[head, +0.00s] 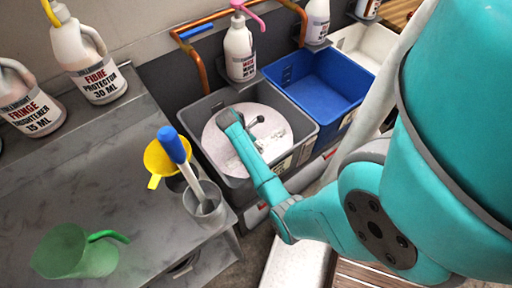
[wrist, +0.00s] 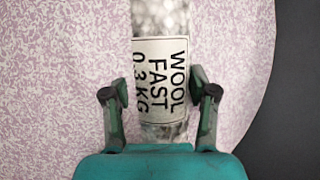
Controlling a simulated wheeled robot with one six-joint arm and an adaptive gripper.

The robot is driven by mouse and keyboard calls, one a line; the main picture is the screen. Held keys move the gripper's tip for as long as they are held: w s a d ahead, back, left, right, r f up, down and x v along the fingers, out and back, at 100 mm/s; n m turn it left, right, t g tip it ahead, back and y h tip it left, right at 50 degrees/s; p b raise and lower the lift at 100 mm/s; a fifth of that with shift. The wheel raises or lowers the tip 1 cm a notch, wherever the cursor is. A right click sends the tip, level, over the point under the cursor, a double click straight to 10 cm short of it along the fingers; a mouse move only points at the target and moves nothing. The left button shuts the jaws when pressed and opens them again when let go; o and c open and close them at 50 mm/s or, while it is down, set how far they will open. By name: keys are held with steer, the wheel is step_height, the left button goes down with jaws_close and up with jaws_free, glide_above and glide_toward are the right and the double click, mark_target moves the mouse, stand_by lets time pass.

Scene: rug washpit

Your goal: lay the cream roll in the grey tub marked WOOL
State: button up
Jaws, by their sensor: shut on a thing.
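The pale, speckled roll (wrist: 160,18) is in my gripper (wrist: 158,88) in the wrist view. A white label around it reads WOOL FAST 0.3 KG. My two dark fingers stand on either side of the labelled part, shut on it. Behind it is a broad pinkish-white speckled surface with a round edge. In the head view my teal wrist reaches over the grey tub (head: 308,128), and the same round pale surface (head: 273,112) fills much of its inside. The tub's front label is too small to read. Whether the roll touches the surface, I cannot tell.
A blue tub (head: 310,75) stands right of the grey one, with a white tub (head: 357,45) beyond. A pump bottle (head: 239,50) stands behind. The left bench holds a yellow funnel (head: 156,160), a grey cup (head: 205,209), a green jug (head: 75,255) and large bottles (head: 88,65).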

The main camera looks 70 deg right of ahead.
steer(key=shift+f, duration=0.6)
steer(key=o, duration=1.4)
